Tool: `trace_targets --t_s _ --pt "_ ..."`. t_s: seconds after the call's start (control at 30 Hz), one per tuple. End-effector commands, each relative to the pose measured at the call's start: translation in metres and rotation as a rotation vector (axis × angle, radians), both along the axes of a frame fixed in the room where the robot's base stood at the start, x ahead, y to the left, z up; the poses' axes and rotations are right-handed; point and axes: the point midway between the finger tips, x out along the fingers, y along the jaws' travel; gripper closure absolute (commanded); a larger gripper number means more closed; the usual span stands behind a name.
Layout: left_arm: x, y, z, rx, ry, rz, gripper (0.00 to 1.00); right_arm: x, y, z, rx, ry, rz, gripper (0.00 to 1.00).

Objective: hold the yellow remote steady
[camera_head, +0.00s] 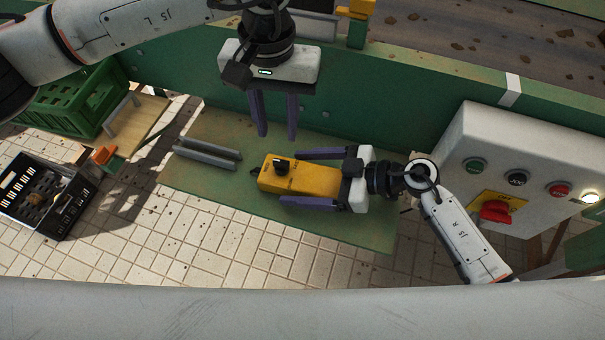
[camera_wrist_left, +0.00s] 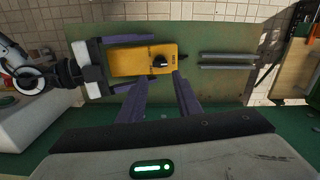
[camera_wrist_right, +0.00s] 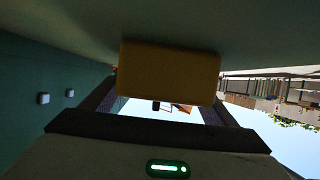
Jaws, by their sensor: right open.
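The yellow remote (camera_head: 300,178), with a black knob on top, lies on the green shelf (camera_head: 210,165). It also shows in the left wrist view (camera_wrist_left: 135,61). My right gripper (camera_head: 291,178) is open, with one purple finger along each long side of the remote; gaps show between fingers and remote. In the right wrist view the remote's end (camera_wrist_right: 168,72) appears dark yellow between the fingers. My left gripper (camera_head: 277,137) hangs above the shelf, fingers pointing down and apart, empty, just behind the remote's knob end in the head view.
Grey rails (camera_head: 207,154) lie on the shelf left of the remote. A control box (camera_head: 520,150) with a red switch (camera_head: 495,211) stands at right. A green crate (camera_head: 75,98) and a black crate (camera_head: 22,215) stand at left. A conveyor (camera_head: 470,35) runs behind.

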Motion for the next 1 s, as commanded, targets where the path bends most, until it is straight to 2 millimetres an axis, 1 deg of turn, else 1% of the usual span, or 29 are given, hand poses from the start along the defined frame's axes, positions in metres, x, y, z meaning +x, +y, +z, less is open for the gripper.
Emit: trace_targets --t_s 0.1,0.13,0.43,0.47,0.5,0.53,0.7,0.73,0.87,1.0 --pt "0.000 0.000 0.000 0.000 0.000 0.000 0.69 0.000 0.000 0.000 0.000 0.000 0.000 0.20" --pt "0.000 0.000 0.000 0.000 0.000 0.000 0.69 0.000 0.000 0.000 0.000 0.000 0.000 0.23" --pt "0.000 0.000 0.000 0.000 0.000 0.000 0.69 0.000 0.000 0.000 0.000 0.000 0.000 0.74" --pt "0.000 0.000 0.000 0.000 0.000 0.000 0.65 0.000 0.000 0.000 0.000 0.001 0.000 0.75" --pt "0.000 0.000 0.001 0.000 0.000 -0.003 0.59 0.000 0.000 0.000 0.000 0.001 0.000 0.75" --pt "0.001 -0.001 0.003 -0.001 -0.001 -0.008 0.54 0.000 0.000 0.000 0.000 0.001 0.000 0.75" --pt "0.004 -0.002 0.022 -0.002 0.000 -0.082 0.54 0.000 0.000 0.000 0.000 0.001 0.000 0.75" --pt "0.004 -0.002 0.022 -0.001 0.001 -0.087 0.54 0.000 -0.001 0.000 0.000 0.001 0.000 0.75" --pt "0.004 -0.001 0.012 0.000 0.002 -0.087 0.54 0.000 -0.001 0.000 0.000 0.001 0.000 0.75" --pt "0.003 -0.001 -0.011 0.002 0.005 -0.087 0.54 0.000 0.000 0.000 0.000 0.001 0.000 0.75"
